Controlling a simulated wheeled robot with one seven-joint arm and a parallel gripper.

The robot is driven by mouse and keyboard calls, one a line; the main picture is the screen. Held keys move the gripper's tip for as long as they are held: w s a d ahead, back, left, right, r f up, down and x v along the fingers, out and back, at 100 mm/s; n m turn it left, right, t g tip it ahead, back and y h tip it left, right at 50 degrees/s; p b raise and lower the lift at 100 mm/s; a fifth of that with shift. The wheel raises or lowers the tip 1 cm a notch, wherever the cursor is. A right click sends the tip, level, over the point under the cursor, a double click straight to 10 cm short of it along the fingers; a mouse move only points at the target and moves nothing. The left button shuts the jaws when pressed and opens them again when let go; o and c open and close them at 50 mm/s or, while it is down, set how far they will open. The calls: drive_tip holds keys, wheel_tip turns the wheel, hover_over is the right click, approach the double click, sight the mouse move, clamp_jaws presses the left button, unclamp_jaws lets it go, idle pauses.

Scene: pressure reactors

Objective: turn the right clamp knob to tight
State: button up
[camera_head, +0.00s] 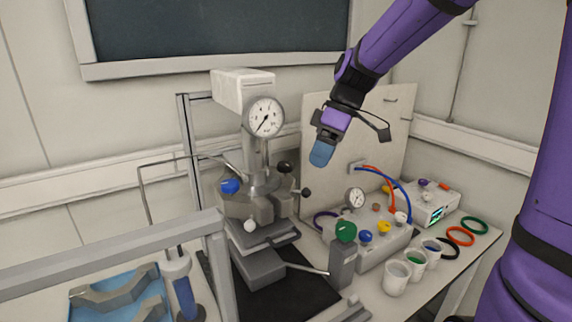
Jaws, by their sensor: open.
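The pressure reactor (250,207) stands left of centre with a round gauge (264,116) on top. Its clamp area carries a blue knob (229,186) on the left, a white ball knob (250,226) in front, a dark knob (284,167) behind, and a small black ball knob (306,192) at the right. I cannot tell for certain which is the right clamp knob, nor how tight it is. My gripper (322,153) is open and empty, pointing down above and right of the reactor, apart from every knob. Its blue fingers overlap in this view.
A valve box (385,245) with green, blue and yellow knobs stands right of the reactor. Cups (397,275), coloured rings (461,236) and a white instrument (428,207) lie further right. A grey rail (110,250) crosses the left front; a blue tray (120,290) holds clamp halves.

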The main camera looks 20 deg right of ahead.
drive_tip(key=w+d+f+n+y, duration=0.2)
drive_tip(key=w+f+n+y, duration=0.15)
drive_tip(key=w, duration=0.45)
drive_tip(key=n+y, duration=0.4)
drive_tip(key=y, duration=0.2)
approach(287, 163)
drive_tip(key=shift+h, duration=0.25)
drive_tip(key=x, duration=1)
drive_tip(key=shift+a+r, duration=0.15)
drive_tip(key=shift+a, duration=0.1)
drive_tip(key=shift+c, duration=0.3)
drive_tip(key=c, duration=0.9)
